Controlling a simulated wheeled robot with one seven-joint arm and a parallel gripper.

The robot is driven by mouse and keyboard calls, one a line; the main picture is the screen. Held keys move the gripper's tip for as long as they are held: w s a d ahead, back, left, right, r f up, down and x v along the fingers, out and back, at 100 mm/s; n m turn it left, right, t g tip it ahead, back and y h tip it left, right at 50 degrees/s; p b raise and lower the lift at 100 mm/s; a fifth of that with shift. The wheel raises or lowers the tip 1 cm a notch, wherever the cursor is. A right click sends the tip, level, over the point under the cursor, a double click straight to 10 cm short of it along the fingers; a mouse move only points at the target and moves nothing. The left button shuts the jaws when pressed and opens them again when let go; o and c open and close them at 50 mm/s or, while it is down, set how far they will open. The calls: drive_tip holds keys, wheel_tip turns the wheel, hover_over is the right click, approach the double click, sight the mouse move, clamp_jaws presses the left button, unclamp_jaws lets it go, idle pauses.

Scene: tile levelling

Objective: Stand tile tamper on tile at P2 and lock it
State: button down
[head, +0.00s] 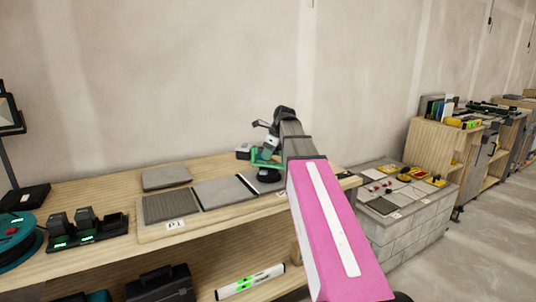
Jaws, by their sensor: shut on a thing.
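The tile tamper (264,159), a green tool with a black round foot, is at the right part of the wooden bench, just beyond my pink and grey arm. My gripper (271,143) is small and partly hidden at the arm's far end, shut on the tamper's upper part. The foot is over or on the right end of the tile row; I cannot tell whether it touches. Grey tiles (222,191) lie in a row on the board, with a P1 label at the left. The P2 label is not readable, and the lock's state is too small to tell.
A loose grey tile (166,177) lies behind the row. A black charger with batteries (87,231) and a teal reel (16,240) stand at left. A spirit level (250,282) lies on the lower shelf. A block stand (398,216) with tiles and yellow tools is at right.

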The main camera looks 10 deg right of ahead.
drive_tip(key=c, duration=0.8)
unclamp_jaws()
drive_tip(key=shift+c, duration=0.2)
drive_tip(key=v, duration=1)
drive_tip(key=shift+s+d+r, duration=0.1)
drive_tip(key=shift+d+r, duration=0.05)
drive_tip(key=shift+r, duration=0.25)
